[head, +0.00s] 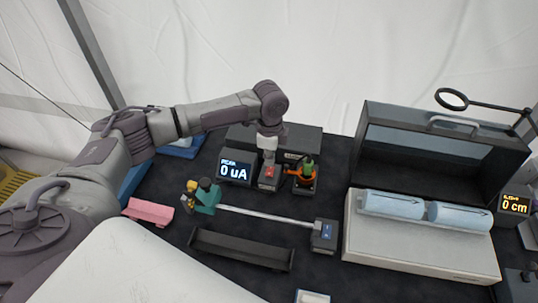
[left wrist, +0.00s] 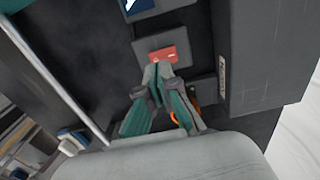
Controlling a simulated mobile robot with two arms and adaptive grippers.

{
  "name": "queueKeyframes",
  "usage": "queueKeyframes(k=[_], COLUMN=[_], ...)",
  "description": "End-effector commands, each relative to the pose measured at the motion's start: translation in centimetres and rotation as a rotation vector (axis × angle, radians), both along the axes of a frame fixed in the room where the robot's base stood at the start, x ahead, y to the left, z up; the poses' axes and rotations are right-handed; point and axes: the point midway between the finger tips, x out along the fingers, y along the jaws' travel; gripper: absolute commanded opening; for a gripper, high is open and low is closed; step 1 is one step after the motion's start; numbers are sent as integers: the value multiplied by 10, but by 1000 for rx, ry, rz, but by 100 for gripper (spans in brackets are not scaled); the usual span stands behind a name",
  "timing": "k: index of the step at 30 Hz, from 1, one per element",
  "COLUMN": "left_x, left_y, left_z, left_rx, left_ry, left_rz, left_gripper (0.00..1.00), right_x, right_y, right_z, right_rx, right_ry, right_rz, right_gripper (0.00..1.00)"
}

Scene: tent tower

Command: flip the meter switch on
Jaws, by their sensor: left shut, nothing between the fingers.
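The meter (head: 235,169) is a dark box with a lit display that reads "0 uA". Beside it on the right is a small dark box with a red switch (head: 269,173). In the left wrist view the red switch (left wrist: 162,54) shows as a red rocker on a grey box. My left gripper (head: 268,150) is shut and empty, pointing down just above the switch box. In the left wrist view its fingertips (left wrist: 158,72) are together beside the switch's near edge. I cannot tell whether they touch it. My right gripper is not in view.
An orange and green device (head: 305,175) stands close right of the switch. A long dark box (head: 290,139) lies behind. A metal rod (head: 265,215) runs in front to a small box (head: 324,236). A case with light-blue cylinders (head: 391,204) fills the right side.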

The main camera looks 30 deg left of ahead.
Motion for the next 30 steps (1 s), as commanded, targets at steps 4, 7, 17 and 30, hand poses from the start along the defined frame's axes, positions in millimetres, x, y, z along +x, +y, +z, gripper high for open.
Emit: queueKeyframes(k=[4, 7, 17, 30], left_x=[1, 2, 2, 2], left_y=[-1, 0, 0, 0], left_z=[26, 47, 96, 103], left_rx=[-2, -2, 0, -1], left_ry=[-6, -6, -2, 0], left_rz=[0, 0, 1, 1], left_gripper=[0, 0, 0, 0], right_x=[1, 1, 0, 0], right_y=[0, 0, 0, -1], right_z=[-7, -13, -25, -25], right_rx=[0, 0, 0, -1], right_ry=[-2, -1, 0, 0], right_rz=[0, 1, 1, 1], right_gripper=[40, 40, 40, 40])
